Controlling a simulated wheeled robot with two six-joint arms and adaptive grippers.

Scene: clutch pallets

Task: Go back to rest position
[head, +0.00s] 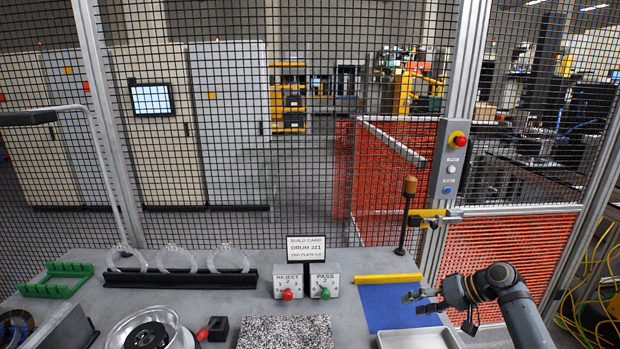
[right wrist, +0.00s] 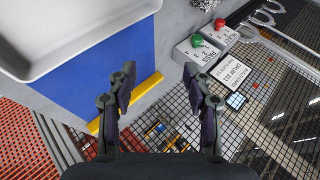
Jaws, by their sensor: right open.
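My right gripper (head: 414,302) reaches in from the right above the blue mat (head: 392,312) on the grey bench. It is open, and nothing shows between its fingers. In the right wrist view, the gripper (right wrist: 158,72) has both fingers spread apart, with the bench edge and mesh fence beyond them. The blue mat (right wrist: 95,70) lies to the left there. My left gripper is not in view.
A mesh fence (head: 230,215) stands behind.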

